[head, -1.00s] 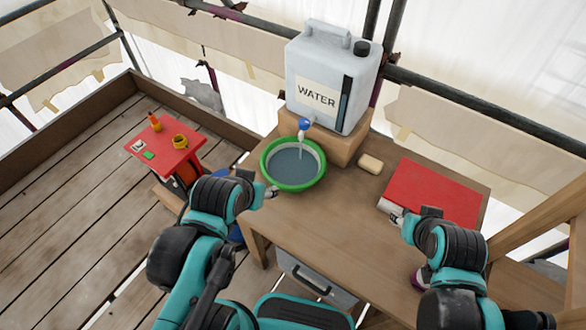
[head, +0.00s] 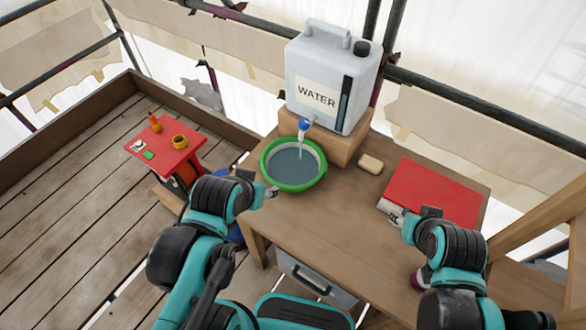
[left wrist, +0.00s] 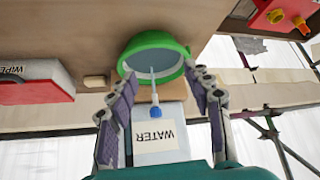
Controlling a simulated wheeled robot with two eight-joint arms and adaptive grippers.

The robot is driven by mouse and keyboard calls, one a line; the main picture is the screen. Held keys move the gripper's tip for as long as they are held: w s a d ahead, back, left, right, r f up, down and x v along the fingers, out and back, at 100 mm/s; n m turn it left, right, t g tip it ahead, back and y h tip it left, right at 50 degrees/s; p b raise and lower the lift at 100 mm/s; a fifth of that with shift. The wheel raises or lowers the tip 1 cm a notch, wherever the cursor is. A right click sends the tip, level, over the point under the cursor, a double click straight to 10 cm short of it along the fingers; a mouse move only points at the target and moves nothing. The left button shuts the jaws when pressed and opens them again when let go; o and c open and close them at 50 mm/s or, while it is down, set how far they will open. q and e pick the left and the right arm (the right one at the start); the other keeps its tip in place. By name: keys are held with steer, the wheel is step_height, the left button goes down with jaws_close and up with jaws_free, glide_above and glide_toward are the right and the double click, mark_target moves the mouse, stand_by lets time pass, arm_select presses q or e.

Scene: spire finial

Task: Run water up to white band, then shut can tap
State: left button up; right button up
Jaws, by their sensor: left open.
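A white water can (head: 325,80) labelled WATER stands on a wooden block, and it also shows upside down in the left wrist view (left wrist: 155,130). Its blue-topped tap (head: 304,125) lets a thin stream fall into a green basin (head: 291,187). Grey-blue water (head: 292,164) covers the basin floor; a pale band (head: 319,156) shows on the inner wall above it. My left gripper (head: 272,192) is open and empty by the basin's near left rim. My right gripper (head: 397,220) is by the red-topped box; its jaws are too small to read.
A bar of soap-like tan material (head: 370,163) lies right of the block. A red-topped box (head: 432,192) labelled as wipes is on the table's right. The table's front middle (head: 330,225) is clear.

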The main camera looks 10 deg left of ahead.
arm_select(q)
step_height(320, 180, up, 8)
steer(key=f+m+g+p, duration=0.1)
steer(key=m+g+p, duration=0.45)
steer(key=p, duration=0.85)
glide_above(304, 121)
steer(key=shift+s+a+r+n+g, duration=0.1)
steer(key=shift+s+r+n+g, duration=0.15)
steer(key=shift+n+g, duration=0.55)
steer(key=shift+w+f+p, duration=0.3)
steer(key=shift+w+f, duration=0.05)
steer(key=shift+f, duration=0.15)
step_height(304, 121, down, 8)
steer(key=shift+r+b, duration=0.15)
steer(key=shift+b, duration=0.3)
steer(key=c, duration=1.2)
